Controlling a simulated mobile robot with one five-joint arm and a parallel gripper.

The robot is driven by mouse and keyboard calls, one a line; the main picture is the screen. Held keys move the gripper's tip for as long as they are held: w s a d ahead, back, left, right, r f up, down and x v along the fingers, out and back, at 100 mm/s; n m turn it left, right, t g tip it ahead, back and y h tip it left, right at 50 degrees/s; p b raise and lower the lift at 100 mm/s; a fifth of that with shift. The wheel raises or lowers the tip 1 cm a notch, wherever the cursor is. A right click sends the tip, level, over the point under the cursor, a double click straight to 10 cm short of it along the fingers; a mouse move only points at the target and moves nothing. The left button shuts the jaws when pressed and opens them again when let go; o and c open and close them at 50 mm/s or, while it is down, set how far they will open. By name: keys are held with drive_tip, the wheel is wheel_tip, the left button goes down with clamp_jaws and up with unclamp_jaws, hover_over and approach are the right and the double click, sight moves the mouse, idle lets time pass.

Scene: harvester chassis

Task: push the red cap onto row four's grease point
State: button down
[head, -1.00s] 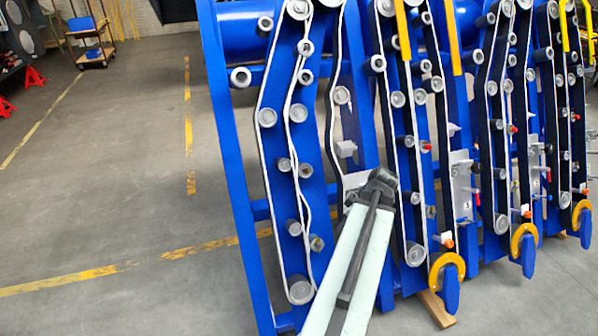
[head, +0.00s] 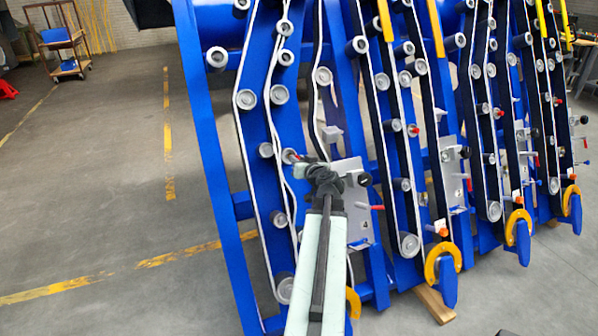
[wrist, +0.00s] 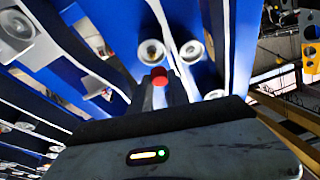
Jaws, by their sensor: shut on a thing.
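My gripper (head: 303,161) is at the leftmost row of the blue chassis (head: 205,150). It is shut on the red cap (head: 289,156), which sticks out to the left of its tip in the head view. In the wrist view the red cap (wrist: 159,76) sits at the end of the dark fingers (wrist: 165,95). A round grey fitting with a brownish centre (wrist: 152,52) shows just beyond the cap. I cannot tell whether the cap touches it or whether it is the grease point. My gripper hides part of the row behind it.
White belts and several grey rollers (head: 249,98) surround my gripper. A grey bracket plate (head: 358,210) with a black knob and a red-tipped pin stands just right. Other rows carry red caps (head: 413,130) and yellow hooks (head: 442,264). Open floor (head: 100,200) lies left.

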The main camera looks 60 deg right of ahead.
drive_tip(key=shift+w+d+r+m+h, duration=0.15)
drive_tip(key=shift+d+r+m+h, duration=0.1)
drive_tip(key=shift+d+m+h, duration=0.45)
drive_tip(key=shift+a, duration=0.2)
drive_tip(key=shift+d+f+b, duration=0.15)
drive_tip(key=shift+f+b, duration=0.05)
drive_tip(key=shift+b, duration=0.2)
drive_tip(key=shift+w+d+f+b, duration=0.55)
drive_tip(key=shift+w+d, duration=0.05)
drive_tip(key=shift+w, duration=0.25)
drive_tip(key=shift+w+d+f+b, duration=0.55)
drive_tip(key=shift+w+d, duration=0.05)
drive_tip(key=shift+w, duration=0.25)
